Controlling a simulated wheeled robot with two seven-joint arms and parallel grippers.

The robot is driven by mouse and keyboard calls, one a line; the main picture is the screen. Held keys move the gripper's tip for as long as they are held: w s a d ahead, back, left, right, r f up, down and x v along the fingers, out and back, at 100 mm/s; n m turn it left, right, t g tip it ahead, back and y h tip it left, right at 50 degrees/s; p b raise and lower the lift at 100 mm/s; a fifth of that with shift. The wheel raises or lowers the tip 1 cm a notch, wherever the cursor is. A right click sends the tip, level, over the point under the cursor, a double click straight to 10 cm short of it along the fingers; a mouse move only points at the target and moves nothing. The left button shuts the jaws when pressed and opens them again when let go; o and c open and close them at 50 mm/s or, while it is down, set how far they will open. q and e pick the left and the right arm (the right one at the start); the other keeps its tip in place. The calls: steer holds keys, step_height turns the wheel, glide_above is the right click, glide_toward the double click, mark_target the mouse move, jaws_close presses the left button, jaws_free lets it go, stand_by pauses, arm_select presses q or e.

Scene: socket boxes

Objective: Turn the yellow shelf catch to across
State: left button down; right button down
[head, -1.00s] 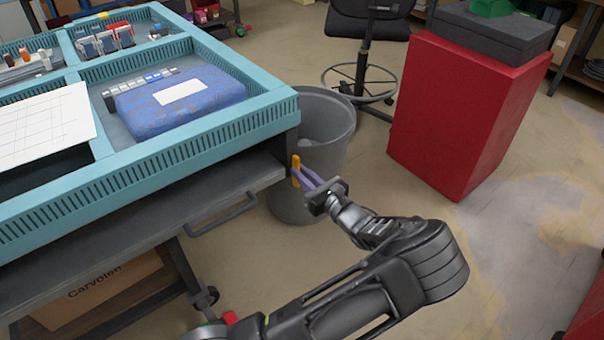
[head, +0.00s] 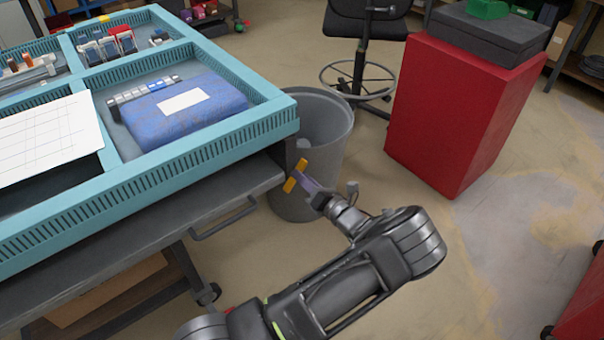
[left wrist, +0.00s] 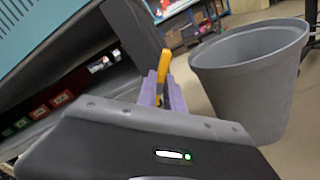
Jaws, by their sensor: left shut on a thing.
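The yellow shelf catch (head: 302,164) is at the right front end of the bench, below the teal tray's corner. It leans, with its upper end to the right and its lower end to the left. My left gripper (head: 299,177) is shut on the catch, its purple fingers crossing the middle. In the left wrist view, the yellow catch (left wrist: 165,61) shows between the purple fingertips (left wrist: 161,83). The catch's mount is mostly hidden. My right gripper is in neither view.
A grey bin (head: 325,130) stands close behind the catch. A red cabinet (head: 460,115) stands to the right. The dark shelf (head: 150,215) with a handle (head: 224,219) lies under the teal tray (head: 200,147). Floor between bin and cabinet is clear.

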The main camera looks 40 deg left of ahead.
arm_select(q)
steer(key=m, duration=0.3)
steer(key=m+p, duration=0.1)
steer(key=m, duration=0.2)
steer(key=f+m, duration=0.1)
steer(key=m, duration=0.2)
steer(key=shift+w+d+m+p, duration=0.1)
steer(key=shift+w+m+p, duration=0.1)
steer(key=shift+m+p, duration=0.15)
stand_by(0.3)
steer(key=c, duration=1.5)
jaws_free()
steer(key=shift+o, duration=0.2)
steer(key=v, duration=0.7)
steer(key=shift+d, duration=0.4)
steer(key=shift+s, duration=0.15)
